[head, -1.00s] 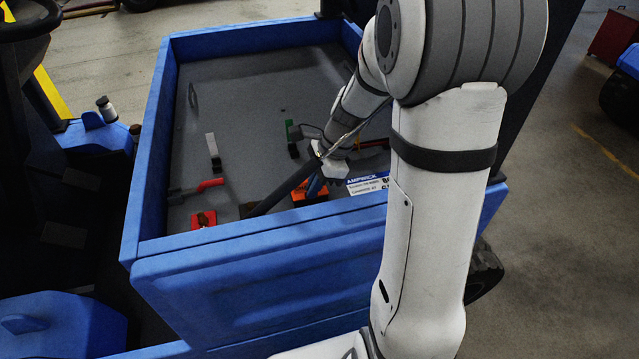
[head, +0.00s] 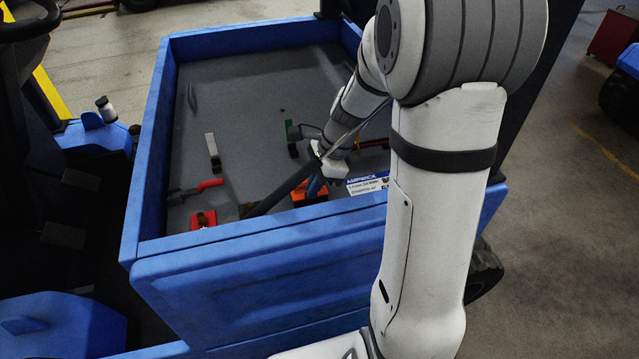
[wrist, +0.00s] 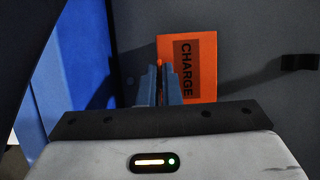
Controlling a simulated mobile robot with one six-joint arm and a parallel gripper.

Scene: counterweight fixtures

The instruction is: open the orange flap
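In the wrist view an orange plate (wrist: 206,82) with a dark label reading CHARGE is upright just beyond my gripper. A thin orange strip, which looks like the orange flap (wrist: 159,68) seen edge-on, shows at the plate's left side between my fingers. My gripper (wrist: 159,88) has its blue-grey fingers close together on this strip; their contact is partly hidden. In the head view my gripper (head: 316,187) reaches down to an orange fixture (head: 299,193) near the front wall of the blue bin, and my arm hides part of that area.
The blue-walled bin (head: 250,270) has a grey floor. A red-orange fixture (head: 203,219), a red-handled lever (head: 208,184), a grey-white block (head: 211,146) and a green piece (head: 290,130) stand in it. A blue-and-white sign (head: 367,184) is beside my gripper.

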